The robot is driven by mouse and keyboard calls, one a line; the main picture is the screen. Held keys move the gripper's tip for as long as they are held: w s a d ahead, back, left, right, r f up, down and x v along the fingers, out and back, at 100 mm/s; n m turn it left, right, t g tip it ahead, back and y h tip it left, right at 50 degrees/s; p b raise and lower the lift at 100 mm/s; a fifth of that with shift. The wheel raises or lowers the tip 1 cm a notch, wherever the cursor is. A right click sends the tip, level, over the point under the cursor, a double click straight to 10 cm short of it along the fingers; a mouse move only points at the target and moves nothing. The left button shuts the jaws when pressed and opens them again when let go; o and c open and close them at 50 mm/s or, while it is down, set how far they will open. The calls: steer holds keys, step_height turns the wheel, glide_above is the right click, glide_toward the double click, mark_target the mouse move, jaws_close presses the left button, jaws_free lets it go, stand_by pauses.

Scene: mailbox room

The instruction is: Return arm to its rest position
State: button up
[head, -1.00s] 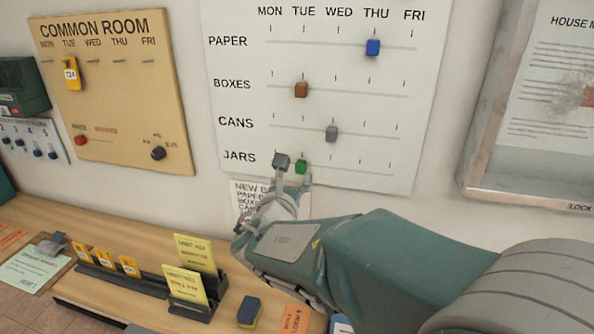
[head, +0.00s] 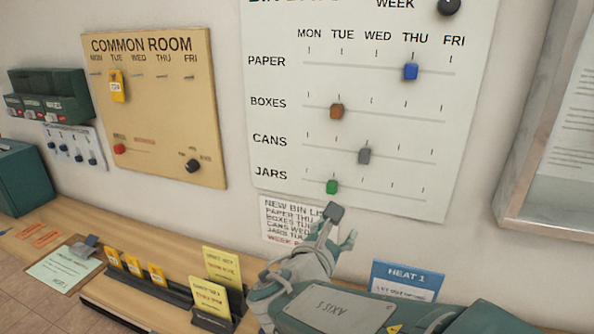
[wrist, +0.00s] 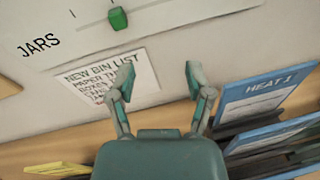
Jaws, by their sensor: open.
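My gripper (head: 338,226) is open and empty, in front of the wall just below the bin board (head: 285,95). In the wrist view my gripper (wrist: 160,80) has its two fingers spread apart, with the new bin list (wrist: 110,82) behind the left finger. The green slider (head: 332,187) on the JARS row sits near the TUE mark, above and apart from my fingers. It also shows in the wrist view (wrist: 118,19). The blue slider (head: 411,72) is near THU, the brown slider (head: 337,111) near TUE, and the grey slider (head: 365,156) near WED.
The wooden counter (head: 150,245) runs below, with yellow cards (head: 222,268) in a dark holder and a blue HEAT 1 card (head: 405,280) near my arm. The common room board (head: 150,115) hangs at left. A framed notice (head: 570,150) is at right.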

steer(key=s+d+f+m+g, duration=0.5)
steer(key=s+d+m+g, duration=0.3)
steer(key=s+d+m, duration=0.45)
steer(key=s+a+f+m+g+y, duration=0.1)
steer(key=s+a+m+y, duration=0.5)
steer(key=m, duration=0.9)
steer(key=shift+f+y, duration=0.5)
steer(key=shift+y, duration=0.7)
steer(key=shift+m, duration=0.25)
stand_by(1.0)
